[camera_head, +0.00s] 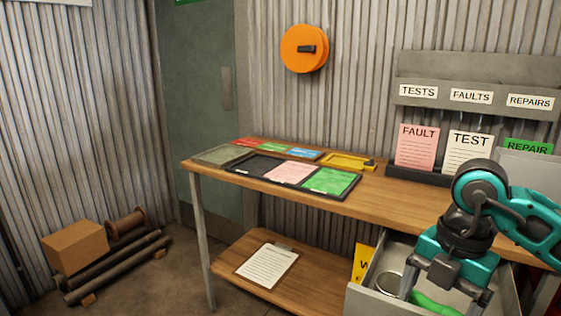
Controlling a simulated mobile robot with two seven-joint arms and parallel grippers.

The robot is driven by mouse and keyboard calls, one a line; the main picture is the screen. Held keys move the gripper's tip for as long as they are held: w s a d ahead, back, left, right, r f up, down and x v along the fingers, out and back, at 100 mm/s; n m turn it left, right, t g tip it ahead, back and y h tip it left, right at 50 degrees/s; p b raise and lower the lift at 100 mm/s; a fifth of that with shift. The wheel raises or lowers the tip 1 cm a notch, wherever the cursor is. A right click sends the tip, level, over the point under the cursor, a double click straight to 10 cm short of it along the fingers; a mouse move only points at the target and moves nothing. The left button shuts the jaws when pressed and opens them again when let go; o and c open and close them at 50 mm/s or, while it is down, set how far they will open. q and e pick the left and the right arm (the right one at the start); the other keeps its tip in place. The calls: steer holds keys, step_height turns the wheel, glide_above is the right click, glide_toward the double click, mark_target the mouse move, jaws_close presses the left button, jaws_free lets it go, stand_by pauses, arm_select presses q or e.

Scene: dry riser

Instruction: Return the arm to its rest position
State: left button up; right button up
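My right arm (530,225) comes in from the right, teal and dark grey. Its gripper (443,293) points down over an open grey drawer (370,290) at the front right of the workbench. The two grey fingers stand wide apart with nothing visible clamped between them. A bright green object (432,303) shows low in the drawer, below and between the fingers, partly hidden and cut by the picture edge. I cannot tell whether the fingers touch it. A round metal-rimmed item (390,284) lies left of the gripper in the drawer. My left gripper is not in view.
The wooden workbench (400,203) bears a dark tray (238,172) with pink and green cards, and a yellow item (347,162). A rack (440,95) with labelled cards stands behind my arm. A clipboard (268,265) lies on the lower shelf. A box (75,246) and pipes lie left.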

steer(key=s+a+n+g+y+p, duration=0.1)
steer(key=s+a+n+g+y, duration=0.15)
steer(key=a+y, duration=0.4)
steer(key=s+a+n+g+y+p, duration=0.1)
steer(key=s+a+n+y, duration=0.15)
steer(key=a, duration=0.75)
steer(key=w+a+r+m+t+y+p, duration=0.2)
steer(key=a+r+m+t+y, duration=0.2)
steer(key=r+m+t+y, duration=0.55)
steer(key=w+d+f+m+t+h+p, duration=0.1)
steer(key=w+d+f+m+t+h, duration=0.1)
steer(key=d+f+m+t+h, duration=0.5)
steer(key=w+d+f+m+t+h+p, duration=0.2)
steer(key=d+f+m+t+h, duration=0.2)
steer(key=f+m+h, duration=0.35)
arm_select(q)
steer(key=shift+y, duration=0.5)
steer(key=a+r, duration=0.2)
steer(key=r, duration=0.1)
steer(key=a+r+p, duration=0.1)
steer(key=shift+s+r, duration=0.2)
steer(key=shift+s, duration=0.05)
arm_select(e)
steer(key=s+d+f+m+g+h, duration=0.2)
steer(key=s+d+f+m+g, duration=0.2)
steer(key=s+f, duration=0.6)
step_height(320, 180, down, 5)
steer(key=shift+s+r+g+h, duration=0.2)
steer(key=shift+s+g+h, duration=0.15)
steer(key=shift+g, duration=0.65)
